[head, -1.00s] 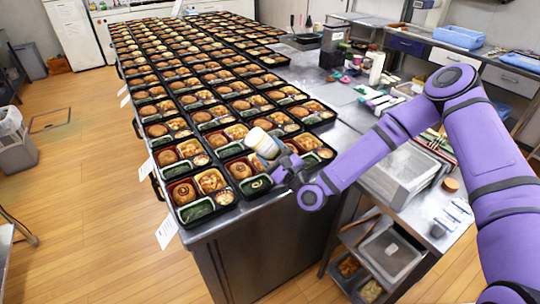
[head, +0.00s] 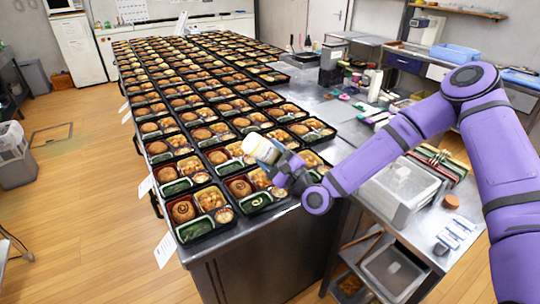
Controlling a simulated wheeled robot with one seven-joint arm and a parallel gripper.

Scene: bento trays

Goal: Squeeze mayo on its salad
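My gripper (head: 281,161) is at the near right part of the bento rows in the head view. It is shut on a white mayo bottle (head: 260,147) with a yellowish band, held tilted above the trays. Below it is a bento tray (head: 283,207) with a brown patty, fried pieces and a green compartment. That green salad (head: 258,201) shows a pale squiggle of mayo. The bottle's nozzle is too small to make out.
Many bento trays in long rows cover the steel table (head: 262,239). To the right, a counter holds a clear lidded container (head: 398,186) and several small tools. White paper tags (head: 164,250) hang from the table's left edge.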

